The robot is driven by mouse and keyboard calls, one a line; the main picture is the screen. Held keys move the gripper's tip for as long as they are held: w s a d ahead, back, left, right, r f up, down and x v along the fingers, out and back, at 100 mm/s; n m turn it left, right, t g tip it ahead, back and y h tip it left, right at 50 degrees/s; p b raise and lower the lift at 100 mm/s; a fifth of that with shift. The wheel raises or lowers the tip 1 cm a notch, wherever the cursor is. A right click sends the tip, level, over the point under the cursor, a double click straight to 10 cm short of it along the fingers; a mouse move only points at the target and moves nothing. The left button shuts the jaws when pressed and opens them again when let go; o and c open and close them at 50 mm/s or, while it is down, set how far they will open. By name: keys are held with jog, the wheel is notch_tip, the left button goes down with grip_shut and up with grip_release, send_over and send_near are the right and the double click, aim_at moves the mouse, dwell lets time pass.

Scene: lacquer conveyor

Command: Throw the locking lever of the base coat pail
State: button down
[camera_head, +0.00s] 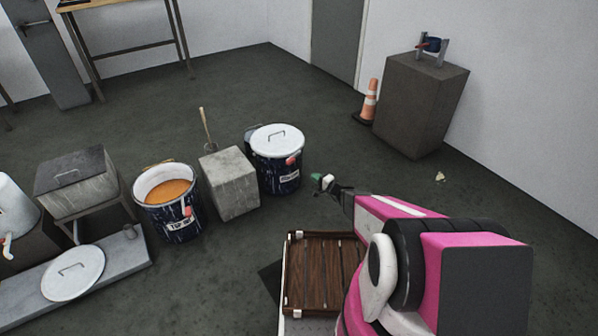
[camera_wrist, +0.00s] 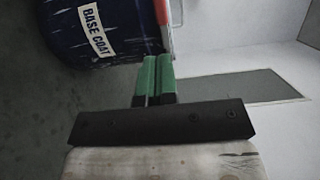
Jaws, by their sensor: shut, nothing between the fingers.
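The base coat pail (camera_head: 268,178) is dark blue with a white lid (camera_head: 277,138) on it, and stands on the floor at the centre. Its red locking lever (camera_head: 291,160) shows on its right front side. In the wrist view the pail (camera_wrist: 70,30) fills the upper left with its "BASE COAT" label, and the red lever (camera_wrist: 162,12) is at the top edge, partly cut off. My gripper (camera_head: 322,180) is to the right of the pail. Its green fingers (camera_wrist: 158,62) are shut and empty, their tips just below the lever in the wrist view. I cannot tell whether they touch it.
A pale block (camera_head: 232,185) stands left of the pail, then an open top coat pail (camera_head: 180,222) of orange liquid. A slatted wooden crate (camera_head: 322,270) is nearby. A traffic cone (camera_head: 369,100) and a pedestal (camera_head: 420,105) stand behind. Floor right of the pail is mostly clear.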

aim_at(290, 164)
jog(key=x, duration=1.3)
jog(key=shift+w+a, duration=0.15)
jog(key=shift+w, duration=0.05)
jog(key=shift+a, duration=0.1)
jog(key=shift+w+a, duration=0.3)
jog(key=shift+a, duration=0.4)
jog(key=shift+w+a, duration=0.3)
jog(key=shift+a, duration=0.45)
